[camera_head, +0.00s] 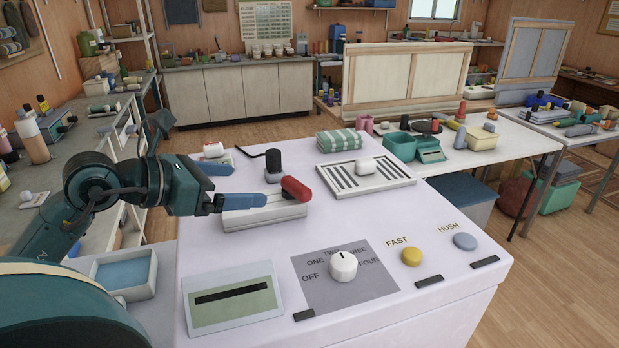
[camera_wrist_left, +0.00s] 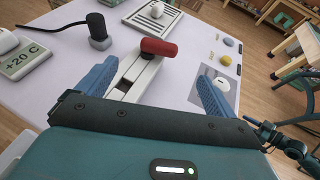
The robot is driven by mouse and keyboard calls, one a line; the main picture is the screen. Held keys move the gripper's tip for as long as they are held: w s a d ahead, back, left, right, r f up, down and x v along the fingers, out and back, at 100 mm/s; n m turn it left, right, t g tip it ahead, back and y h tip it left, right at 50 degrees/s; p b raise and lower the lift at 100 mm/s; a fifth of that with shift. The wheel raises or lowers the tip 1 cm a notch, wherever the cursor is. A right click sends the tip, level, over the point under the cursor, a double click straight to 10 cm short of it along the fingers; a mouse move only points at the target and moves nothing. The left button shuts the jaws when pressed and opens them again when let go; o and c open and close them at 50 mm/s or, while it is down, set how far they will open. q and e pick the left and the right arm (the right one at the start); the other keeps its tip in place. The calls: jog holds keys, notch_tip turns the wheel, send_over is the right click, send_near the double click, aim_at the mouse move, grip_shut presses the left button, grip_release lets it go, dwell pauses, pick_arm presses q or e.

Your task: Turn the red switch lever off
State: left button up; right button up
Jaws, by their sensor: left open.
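The red switch lever (camera_head: 296,189) sits at the right end of a long white housing (camera_head: 250,218) on the white panel top. In the left wrist view the red lever (camera_wrist_left: 160,48) lies across the far end of the slotted housing (camera_wrist_left: 137,76). My left gripper (camera_head: 250,185) is open, with its blue fingers pointing at the lever from the left. In the left wrist view the fingers (camera_wrist_left: 160,66) are spread either side of the housing, with the lever ahead between their lines. The gripper looks empty; contact with the lever cannot be told.
A black plug-like knob (camera_head: 273,162) stands behind the lever. A vented plate with a white knob (camera_head: 365,165) is at the back right. A white dial (camera_head: 343,266), yellow button (camera_head: 412,256) and slotted panel (camera_head: 232,297) are nearer. Free panel top lies right of the lever.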

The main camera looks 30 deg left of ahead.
aim_at(289, 185)
pick_arm(q)
jog(key=p+x, duration=0.2)
jog(key=x, duration=0.8)
jog(key=shift+w+d, duration=0.1)
jog(key=shift+w, duration=0.2)
jog(key=shift+w+d+f, duration=0.1)
jog(key=shift+w+f, duration=0.1)
jog(key=shift+w, duration=0.15)
jog(key=shift+w+d+f+p, duration=0.25)
jog(key=shift+w+f+p, duration=0.1)
jog(key=shift+w, duration=0.1)
pick_arm(e)
jog(key=shift+s+d+r+h, duration=0.15)
jog(key=shift+s+d+h, duration=0.15)
jog(key=shift+s+d, duration=0.1)
pick_arm(q)
jog(key=c, duration=1)
pick_arm(e)
jog(key=shift+s, duration=0.25)
